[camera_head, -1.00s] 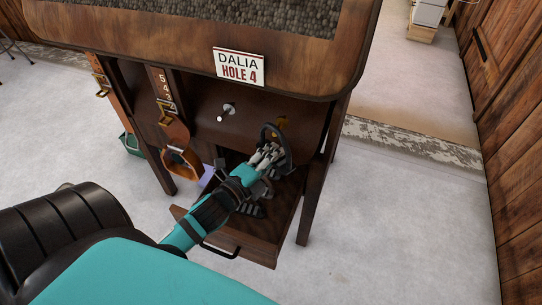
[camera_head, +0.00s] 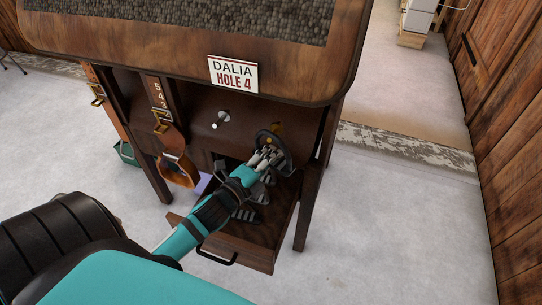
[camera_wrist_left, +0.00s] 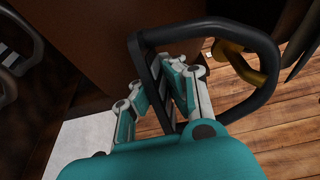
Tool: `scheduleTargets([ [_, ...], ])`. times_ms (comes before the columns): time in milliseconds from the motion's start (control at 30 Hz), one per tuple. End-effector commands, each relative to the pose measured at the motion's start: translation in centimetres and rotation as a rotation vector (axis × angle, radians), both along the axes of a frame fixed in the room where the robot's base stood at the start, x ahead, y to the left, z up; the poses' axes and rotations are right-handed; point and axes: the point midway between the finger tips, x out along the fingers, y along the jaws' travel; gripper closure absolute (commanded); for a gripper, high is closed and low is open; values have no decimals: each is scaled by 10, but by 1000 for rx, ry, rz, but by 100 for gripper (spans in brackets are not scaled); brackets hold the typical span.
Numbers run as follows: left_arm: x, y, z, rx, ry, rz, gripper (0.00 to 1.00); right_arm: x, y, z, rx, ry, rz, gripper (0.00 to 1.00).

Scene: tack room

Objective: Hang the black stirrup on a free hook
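The black stirrup (camera_head: 288,155) is up against the dark front panel beneath the table top, at the brass hook (camera_head: 277,127). My left gripper (camera_head: 264,158) is shut on the stirrup's tread side. In the left wrist view the black stirrup (camera_wrist_left: 272,82) loops around the brass hook (camera_wrist_left: 232,54), which shows inside its opening near the top bar; I cannot tell whether the bar rests on it. The left fingers (camera_wrist_left: 168,88) close around the tread bar there. A silver peg-like hook (camera_head: 220,119) on the panel is bare. My right gripper is out of view.
An open drawer (camera_head: 240,248) below the panel holds several dark stirrups with grey treads. A brown stirrup (camera_head: 178,176) hangs from a strap at the left. A sign reading DALIA HOLE 4 (camera_head: 233,74) is above. Floor at right (camera_head: 395,220) is clear.

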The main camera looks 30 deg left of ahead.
Motion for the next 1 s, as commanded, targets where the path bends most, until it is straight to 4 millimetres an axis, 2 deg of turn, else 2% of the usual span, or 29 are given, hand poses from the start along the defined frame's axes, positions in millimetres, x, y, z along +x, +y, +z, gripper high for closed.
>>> scheduleTargets([
  [300, 2, 4, -2, 1, 6, 10, 100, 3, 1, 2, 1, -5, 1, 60],
  [333, 2, 4, -2, 1, 6, 10, 93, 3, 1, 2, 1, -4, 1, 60],
  [533, 1, 4, -3, 2, 7, 10, 67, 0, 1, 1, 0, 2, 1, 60],
  [867, -2, 4, -3, 2, 9, 9, 67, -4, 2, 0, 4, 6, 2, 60],
  [1000, -18, 4, -3, 0, 10, 6, 67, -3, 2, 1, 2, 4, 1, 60],
])
